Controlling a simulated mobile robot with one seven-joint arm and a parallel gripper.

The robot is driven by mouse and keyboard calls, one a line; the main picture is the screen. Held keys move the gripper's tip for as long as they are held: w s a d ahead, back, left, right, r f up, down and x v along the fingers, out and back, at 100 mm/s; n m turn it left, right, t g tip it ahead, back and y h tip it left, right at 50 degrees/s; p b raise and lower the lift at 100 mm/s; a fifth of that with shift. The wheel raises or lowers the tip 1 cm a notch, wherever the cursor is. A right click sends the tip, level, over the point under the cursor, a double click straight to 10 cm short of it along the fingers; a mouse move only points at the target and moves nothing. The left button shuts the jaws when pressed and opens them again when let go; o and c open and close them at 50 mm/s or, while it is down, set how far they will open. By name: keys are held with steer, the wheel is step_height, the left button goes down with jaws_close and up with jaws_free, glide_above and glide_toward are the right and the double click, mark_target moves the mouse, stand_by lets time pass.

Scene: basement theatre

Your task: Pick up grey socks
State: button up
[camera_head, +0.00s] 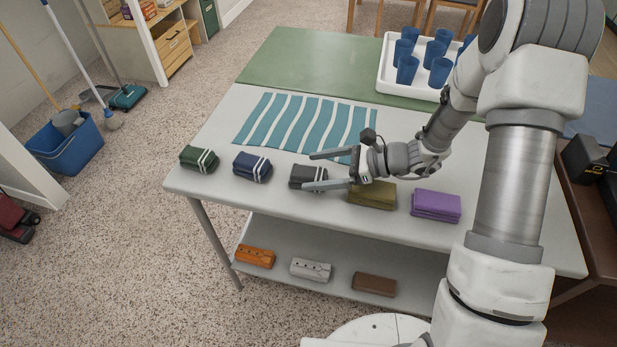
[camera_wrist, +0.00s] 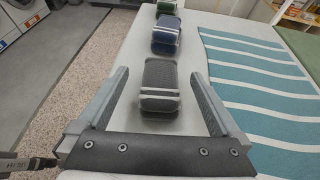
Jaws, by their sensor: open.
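The grey socks (camera_head: 309,176) are a folded dark grey bundle with pale stripes, lying on the white table top (camera_head: 225,150). My gripper (camera_head: 313,170) is open just above the table, its fingers pointing left, with the socks between or just ahead of the fingertips. In the wrist view the grey socks (camera_wrist: 159,86) lie ahead, centred between the two open fingers (camera_wrist: 155,85). The fingers do not visibly touch them. One finger partly covers the near side of the socks in the head view.
Blue socks (camera_head: 252,166) and green socks (camera_head: 199,158) lie to the left. An olive bundle (camera_head: 372,195) and a purple bundle (camera_head: 436,206) lie to the right. A striped teal cloth (camera_head: 300,124) is behind. A white tray (camera_head: 388,78) holds several blue cups.

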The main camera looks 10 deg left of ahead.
mark_target(304, 170)
steer(key=shift+b+x, duration=0.4)
steer(key=shift+x, duration=2.35)
steer(key=shift+w+r, duration=0.1)
steer(key=c, duration=1.4)
